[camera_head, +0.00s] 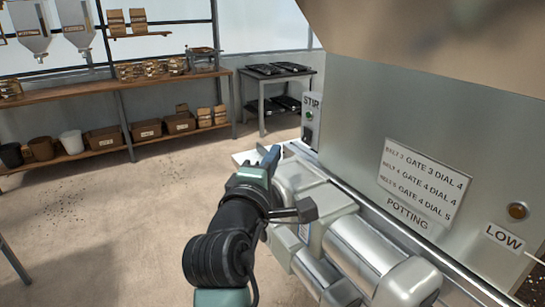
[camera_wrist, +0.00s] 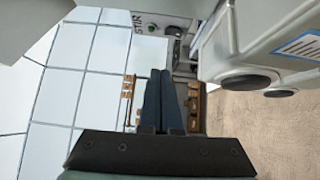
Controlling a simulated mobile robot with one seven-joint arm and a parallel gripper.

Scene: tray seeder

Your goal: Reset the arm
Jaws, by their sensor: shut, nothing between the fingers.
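My gripper (camera_head: 268,157) is in the middle of the head view, at the end of my dark arm, beside the machine's silver rollers. In the wrist view my gripper (camera_wrist: 160,72) shows its two dark fingers pressed together, with nothing between them. The fingers point toward the far end of the machine, near the STIR control box (camera_head: 310,122). That box also shows at the top of the wrist view (camera_wrist: 152,22).
The large grey machine (camera_head: 430,110) with its settings label (camera_head: 424,182) stands close on the right, with metal rollers (camera_head: 360,245) below. A wooden bench (camera_head: 120,83) and a tray table (camera_head: 275,77) stand at the back. The floor (camera_head: 110,220) at left is mostly clear.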

